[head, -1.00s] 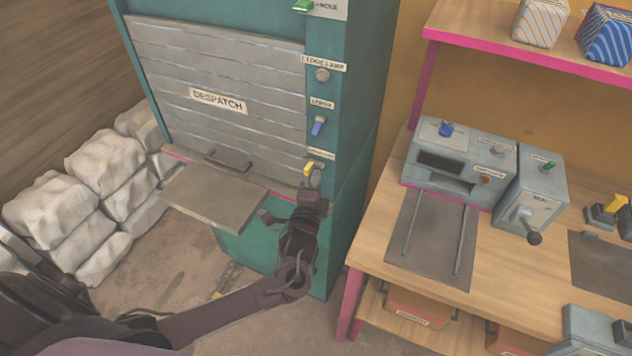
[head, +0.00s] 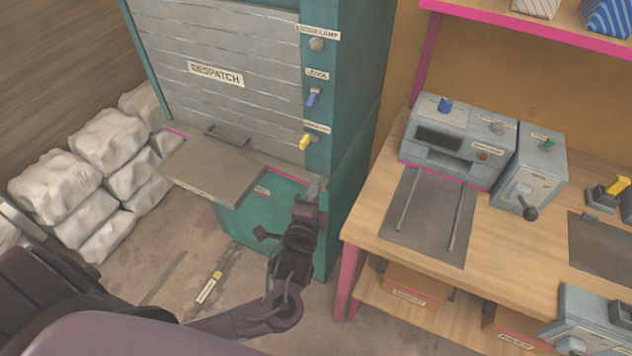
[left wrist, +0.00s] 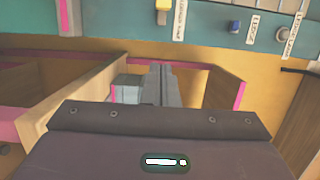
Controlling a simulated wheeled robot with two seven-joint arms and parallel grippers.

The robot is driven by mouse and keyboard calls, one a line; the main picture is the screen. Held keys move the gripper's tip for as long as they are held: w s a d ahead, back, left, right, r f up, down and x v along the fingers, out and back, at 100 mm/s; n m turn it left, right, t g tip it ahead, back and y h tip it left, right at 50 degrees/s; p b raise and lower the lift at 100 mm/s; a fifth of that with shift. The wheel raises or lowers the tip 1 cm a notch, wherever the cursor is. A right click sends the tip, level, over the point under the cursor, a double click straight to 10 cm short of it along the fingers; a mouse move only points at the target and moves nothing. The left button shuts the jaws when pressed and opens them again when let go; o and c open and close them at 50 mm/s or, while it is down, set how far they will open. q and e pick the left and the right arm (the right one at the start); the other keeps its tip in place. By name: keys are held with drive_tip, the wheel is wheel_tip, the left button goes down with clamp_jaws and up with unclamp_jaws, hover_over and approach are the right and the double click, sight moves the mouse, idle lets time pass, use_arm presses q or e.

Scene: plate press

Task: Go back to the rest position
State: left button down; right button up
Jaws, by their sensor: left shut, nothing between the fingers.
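My left gripper (head: 313,188) is shut and empty in the head view. It is in front of the teal despatch cabinet (head: 348,140), below the yellow switch (head: 305,142) and right of the grey ledge (head: 212,172). The shut fingers (left wrist: 160,85) also show in the left wrist view, pointing away from the camera. The yellow switch also shows there at the top (left wrist: 162,10), apart from the fingers. The grey despatch shutter (head: 215,73) is down. My right gripper is not in view.
The wooden workbench (head: 370,255) stands to the right, holding a grey machine (head: 458,145) and a smaller lever box (head: 527,168). White sacks (head: 65,195) are piled at the left.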

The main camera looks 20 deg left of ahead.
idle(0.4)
use_arm(q)
drive_tip(key=shift+f, duration=0.1)
drive_tip(key=s+a+f+n+g+b, duration=0.1)
drive_tip(key=s+a+f+n+g, duration=0.15)
drive_tip(key=f, duration=0.85)
drive_tip(key=s+a+f+n+g+h, duration=0.1)
drive_tip(key=s+f+g, duration=0.25)
drive_tip(key=f, duration=0.75)
drive_tip(key=s+a+f+n+g+b, duration=0.1)
drive_tip(key=s+a+f+n+g, duration=0.15)
drive_tip(key=f, duration=0.85)
drive_tip(key=s+d+f+n+g+h, duration=0.1)
drive_tip(key=s+f+n+g, duration=0.1)
drive_tip(key=s+f, duration=0.4)
drive_tip(key=s+d+f+n+g+h, duration=0.1)
drive_tip(key=s+f, duration=0.5)
drive_tip(key=s, duration=0.8)
drive_tip(key=s+d+f+n+g, duration=0.1)
drive_tip(key=s+f+n+g, duration=0.3)
drive_tip(key=s, duration=0.7)
wheel_tip(320, 180, down, 3)
drive_tip(key=shift+d+r+g+h+b, duration=0.1)
drive_tip(key=shift+d+g+h+b, duration=0.3)
drive_tip(key=shift+g, duration=0.15)
